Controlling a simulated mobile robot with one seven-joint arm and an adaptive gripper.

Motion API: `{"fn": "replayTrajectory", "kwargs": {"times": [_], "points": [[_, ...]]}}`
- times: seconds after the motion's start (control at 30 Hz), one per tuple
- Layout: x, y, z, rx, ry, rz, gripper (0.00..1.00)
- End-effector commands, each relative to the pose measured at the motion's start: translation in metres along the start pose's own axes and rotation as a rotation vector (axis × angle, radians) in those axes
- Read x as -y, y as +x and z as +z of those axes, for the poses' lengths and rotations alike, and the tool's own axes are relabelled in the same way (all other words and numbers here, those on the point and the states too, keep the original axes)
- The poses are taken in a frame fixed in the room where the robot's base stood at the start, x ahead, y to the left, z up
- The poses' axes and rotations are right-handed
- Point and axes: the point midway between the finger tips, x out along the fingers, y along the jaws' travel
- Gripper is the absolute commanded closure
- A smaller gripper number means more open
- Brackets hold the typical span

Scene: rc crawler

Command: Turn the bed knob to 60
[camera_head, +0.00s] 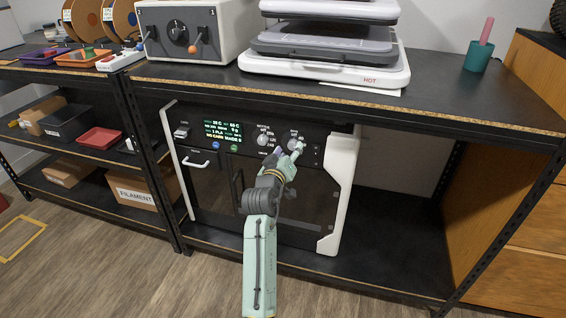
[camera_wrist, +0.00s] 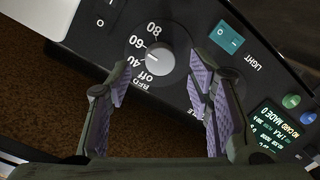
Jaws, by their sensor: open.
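The bed knob (camera_wrist: 161,59) is a small round grey knob on the printer's black front panel. In the wrist view its scale reads off, 40, 60 and 80. A pale mark on the knob faces the picture's left, toward the 40 and 60 side; the exact setting is hard to tell. My gripper (camera_wrist: 156,78) is open, with purple-padded fingers on either side of the knob in the picture. I see no clear contact. In the head view my gripper (camera_head: 296,148) is in front of the panel's right part and covers part of the bed knob.
The nozzle dial (camera_head: 262,140) is left of my gripper in the head view; my right finger hides part of it in the wrist view. A teal light switch (camera_wrist: 227,38) and the lit display (camera_wrist: 275,130) are nearby. The shelf top (camera_head: 225,84) overhangs the printer.

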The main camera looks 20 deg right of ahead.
Motion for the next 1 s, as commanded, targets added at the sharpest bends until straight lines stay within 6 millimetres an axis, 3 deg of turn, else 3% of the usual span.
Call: {"fn": "replayTrajectory", "kwargs": {"times": [0.2, 0.43, 0.6, 1.0], "points": [[0.001, -0.049, 0.0, -0.002, -0.001, -0.002, 0.53], [0.001, -0.086, 0.0, 0.0, -0.001, -0.001, 0.53], [0.0, -0.095, 0.0, 0.001, 0.0, -0.001, 0.53], [0.0, -0.096, 0.0, 0.0, 0.0, 0.0, 0.53]]}}
